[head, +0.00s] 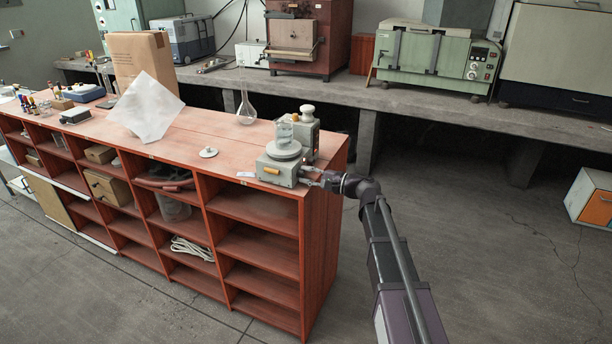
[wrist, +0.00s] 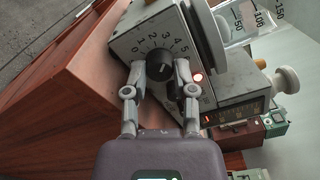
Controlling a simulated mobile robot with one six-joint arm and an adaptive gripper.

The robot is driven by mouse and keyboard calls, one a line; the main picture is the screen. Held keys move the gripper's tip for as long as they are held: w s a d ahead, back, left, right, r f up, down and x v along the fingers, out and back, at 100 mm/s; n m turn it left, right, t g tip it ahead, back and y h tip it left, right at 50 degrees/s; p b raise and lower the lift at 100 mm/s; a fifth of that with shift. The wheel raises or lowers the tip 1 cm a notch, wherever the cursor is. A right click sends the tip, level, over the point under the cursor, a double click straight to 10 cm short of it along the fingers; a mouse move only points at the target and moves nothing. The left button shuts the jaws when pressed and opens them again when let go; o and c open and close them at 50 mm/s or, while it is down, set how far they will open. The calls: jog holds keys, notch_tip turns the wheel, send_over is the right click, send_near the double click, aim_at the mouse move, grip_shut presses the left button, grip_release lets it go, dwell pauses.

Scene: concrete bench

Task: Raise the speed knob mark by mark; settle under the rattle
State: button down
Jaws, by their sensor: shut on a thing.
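The grey speed unit (head: 280,170) stands at the right end of the red wooden bench, with a round plate (head: 283,150) and a glass beaker (head: 284,133) on top. My gripper (wrist: 160,72) is shut on this knob, one finger on each side. I cannot tell which number the knob points at. In the head view, my gripper (head: 311,180) reaches the unit from the right.
A second grey device with a pale knob (head: 307,110) stands close behind the unit; its red display (wrist: 208,118) shows in the wrist view. A flask (head: 245,112) and a small round lid (head: 208,152) stand to the left. The bench edge is close beside my gripper.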

jog(key=shift+m, duration=1.8)
jog(key=shift+c, duration=2.2)
grip_release()
jog(key=shift+d, duration=0.1)
jog(key=v, duration=1.2)
